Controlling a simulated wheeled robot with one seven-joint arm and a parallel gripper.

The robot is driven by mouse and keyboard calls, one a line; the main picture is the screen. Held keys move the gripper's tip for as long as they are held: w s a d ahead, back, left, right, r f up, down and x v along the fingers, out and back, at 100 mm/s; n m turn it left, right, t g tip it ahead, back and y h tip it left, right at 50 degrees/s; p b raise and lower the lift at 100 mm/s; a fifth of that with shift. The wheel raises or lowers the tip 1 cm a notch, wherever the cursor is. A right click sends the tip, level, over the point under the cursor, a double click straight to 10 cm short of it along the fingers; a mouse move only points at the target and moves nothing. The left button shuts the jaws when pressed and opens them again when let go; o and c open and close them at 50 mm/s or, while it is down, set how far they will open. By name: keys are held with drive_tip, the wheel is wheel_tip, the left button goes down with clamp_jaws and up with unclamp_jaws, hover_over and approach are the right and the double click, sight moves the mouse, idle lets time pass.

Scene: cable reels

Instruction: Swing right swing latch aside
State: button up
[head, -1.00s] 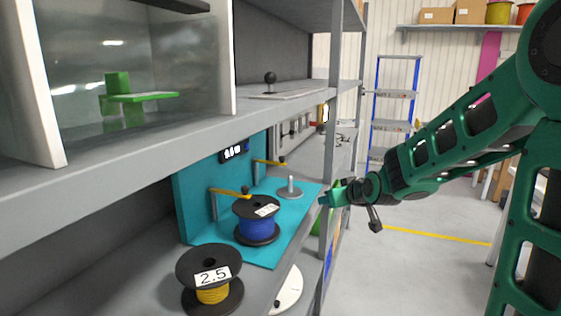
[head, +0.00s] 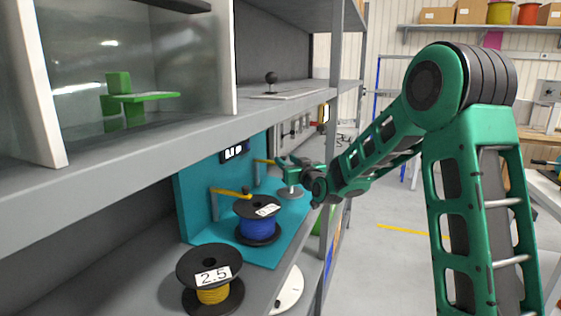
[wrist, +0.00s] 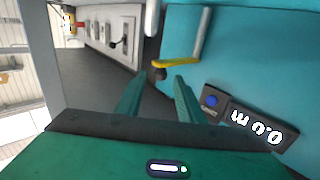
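The right swing latch (head: 263,162) is a yellow arm on a post at the teal stand (head: 184,205); my gripper hides its knob end in the head view. In the wrist view the yellow arm (wrist: 180,62) ends in a dark knob (wrist: 157,74), which appears in line with the gap between my fingertips. My gripper (head: 283,165) is open at the right latch, above the spindle disc (head: 291,194). Its fingers (wrist: 160,82) stand apart in the wrist view; I cannot tell whether they touch the knob.
The left swing latch (head: 228,191) lies over a blue cable reel (head: 257,225) on the stand. A yellow reel (head: 210,289) stands in front. A small display (head: 234,151) is on the back panel. A shelf edge (head: 150,145) runs above, and a shelf post (head: 334,70) is close to my arm.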

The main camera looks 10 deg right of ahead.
sight(284, 158)
drive_tip(key=shift+w+a, duration=0.15)
drive_tip(key=shift+w, duration=0.9)
drive_tip(key=shift+w+a, duration=0.15)
drive_tip(key=shift+w, duration=0.85)
clamp_jaws()
